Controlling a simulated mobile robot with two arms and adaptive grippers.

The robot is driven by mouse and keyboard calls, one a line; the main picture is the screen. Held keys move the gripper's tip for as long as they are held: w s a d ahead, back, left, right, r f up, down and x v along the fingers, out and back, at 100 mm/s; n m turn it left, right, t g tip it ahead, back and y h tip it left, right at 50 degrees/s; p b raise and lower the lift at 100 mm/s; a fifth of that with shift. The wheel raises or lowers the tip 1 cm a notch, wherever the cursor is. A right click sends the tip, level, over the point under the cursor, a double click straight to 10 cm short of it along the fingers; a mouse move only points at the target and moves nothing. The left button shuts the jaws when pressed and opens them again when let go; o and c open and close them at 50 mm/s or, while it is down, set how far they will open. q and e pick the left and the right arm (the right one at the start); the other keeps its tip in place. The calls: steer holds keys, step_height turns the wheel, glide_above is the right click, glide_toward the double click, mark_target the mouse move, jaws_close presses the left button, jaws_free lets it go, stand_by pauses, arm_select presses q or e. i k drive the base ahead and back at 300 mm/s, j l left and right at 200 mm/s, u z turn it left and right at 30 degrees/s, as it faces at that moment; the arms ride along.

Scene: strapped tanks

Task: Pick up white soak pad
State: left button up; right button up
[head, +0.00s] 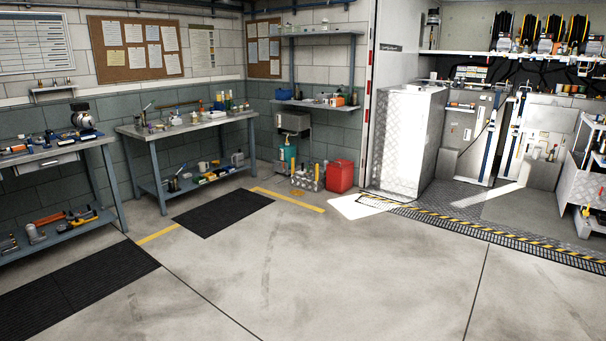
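A flat, bright white patch (356,206) lies on the floor at the foot of the tall metal cabinet, beside the black-and-yellow edge strip. It looks like the white soak pad, but I cannot fully tell it from a patch of strong light. A second pale strip (488,195) lies on the floor further right, inside the equipment bay; it may be light too. Neither of my grippers is in the head view.
Workbenches (190,125) line the left wall. Black mats (223,211) lie before them. The middle floor is clear.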

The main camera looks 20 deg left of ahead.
mark_target(303, 168)
steer(key=u, duration=0.2)
steer(key=i+u, duration=0.25)
steer(key=i, duration=7.7)
